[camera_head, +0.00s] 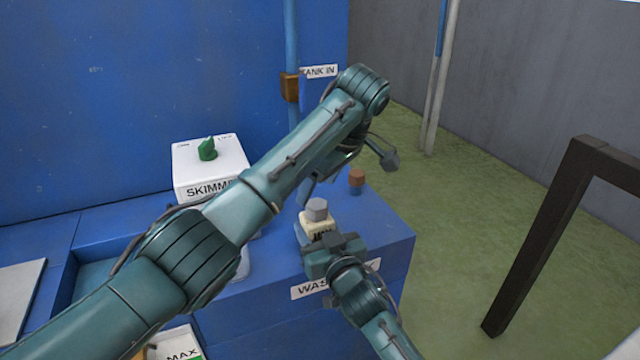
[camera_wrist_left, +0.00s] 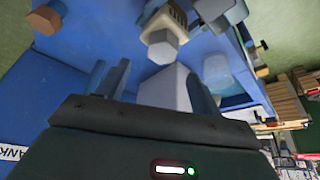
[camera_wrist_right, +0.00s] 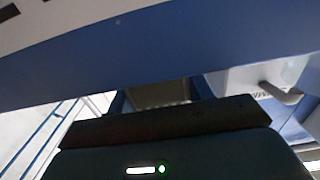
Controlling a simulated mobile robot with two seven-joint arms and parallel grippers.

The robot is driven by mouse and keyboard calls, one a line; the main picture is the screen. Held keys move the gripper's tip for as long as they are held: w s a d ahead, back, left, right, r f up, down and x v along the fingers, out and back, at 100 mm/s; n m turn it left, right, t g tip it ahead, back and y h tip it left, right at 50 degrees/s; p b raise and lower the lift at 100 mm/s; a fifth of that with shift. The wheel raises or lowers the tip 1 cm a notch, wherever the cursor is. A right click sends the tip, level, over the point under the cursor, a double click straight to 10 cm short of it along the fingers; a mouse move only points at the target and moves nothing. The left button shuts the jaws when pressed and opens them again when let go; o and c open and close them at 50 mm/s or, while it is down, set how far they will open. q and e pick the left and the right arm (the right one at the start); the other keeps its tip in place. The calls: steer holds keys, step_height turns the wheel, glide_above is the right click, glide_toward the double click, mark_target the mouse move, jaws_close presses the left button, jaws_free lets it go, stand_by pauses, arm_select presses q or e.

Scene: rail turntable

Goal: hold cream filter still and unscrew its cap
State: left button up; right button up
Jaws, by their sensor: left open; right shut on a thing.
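The cream filter (camera_head: 313,228) stands upright on the blue bench and has a grey cap (camera_head: 316,208) on top. My right gripper (camera_head: 328,248) is shut around the filter body from the front. In the right wrist view the cream body (camera_wrist_right: 160,93) shows between the fingers. My left gripper (camera_head: 345,168) is open and empty, above and behind the cap and apart from it. In the left wrist view the cap (camera_wrist_left: 160,46) and filter (camera_wrist_left: 165,18) lie beyond the open fingers (camera_wrist_left: 150,82). My left arm hides part of the bench in the head view.
A white SKIMMER box (camera_head: 190,165) with a green knob (camera_head: 207,149) stands to the left. A small brown-topped fitting (camera_head: 357,177) sits behind the filter. A blue pipe (camera_head: 291,40) rises at the back. The green floor (camera_head: 450,220) at right is open, with a dark frame (camera_head: 540,240).

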mark_target(315, 204)
arm_select(q)
steer(key=m+h, duration=0.1)
steer(key=m, duration=0.2)
steer(key=m+t+h, duration=0.1)
steer(key=m, duration=0.2)
steer(key=shift+s+a, duration=0.1)
steer(key=shift+a, duration=0.1)
steer(key=m+h, duration=0.1)
steer(key=m, duration=0.2)
steer(key=m+h, duration=0.1)
steer(key=m, duration=0.2)
steer(key=shift+a+t, duration=0.15)
steer(key=shift+t, duration=0.25)
steer(key=m+h, duration=0.1)
steer(key=m, duration=0.1)
steer(key=m+h, duration=0.1)
steer(key=m, duration=0.2)
steer(key=shift+a+m+g, duration=0.2)
steer(key=shift+m+g, duration=0.1)
steer(key=shift+g, duration=0.1)
steer(key=m+g+h, duration=0.1)
steer(key=m, duration=0.2)
steer(key=m+g, duration=0.1)
steer(key=m, duration=0.2)
steer(key=shift+w+a+m+h, duration=0.1)
steer(key=shift+w+m+h, duration=0.1)
steer(key=shift+m+h, duration=0.15)
steer(key=shift+f, duration=0.15)
steer(key=shift+f, duration=1.85)
